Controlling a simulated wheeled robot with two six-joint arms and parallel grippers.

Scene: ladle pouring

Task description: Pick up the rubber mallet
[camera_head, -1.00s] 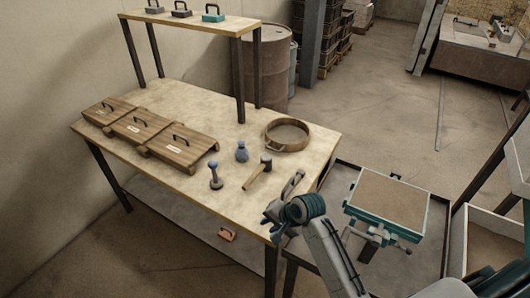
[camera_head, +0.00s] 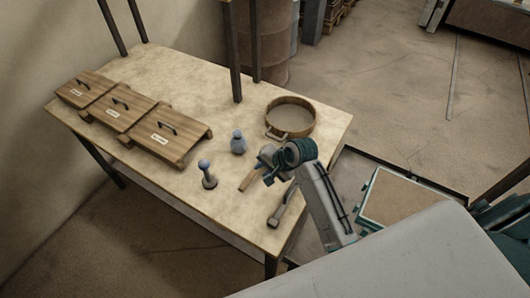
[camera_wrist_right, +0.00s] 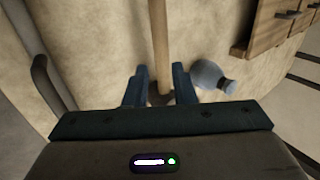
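The rubber mallet lies on the workbench. In the head view its wooden handle (camera_head: 248,182) shows, and my right gripper (camera_head: 268,174) covers part of the rest. In the right wrist view the handle (camera_wrist_right: 159,40) runs down between the two blue fingers of my right gripper (camera_wrist_right: 160,76), and the dark head is mostly hidden behind the gripper body. The fingers are open, one on each side of the mallet, with gaps between them and the handle. My left gripper is not in view.
A blue-grey bottle (camera_head: 238,143) stands close by and also shows in the wrist view (camera_wrist_right: 212,76). A knobbed tool (camera_head: 207,176) stands to the left. A metal tool (camera_head: 282,206) lies to the right. A round sieve (camera_head: 291,117) and lidded wooden boxes (camera_head: 167,136) stand farther back.

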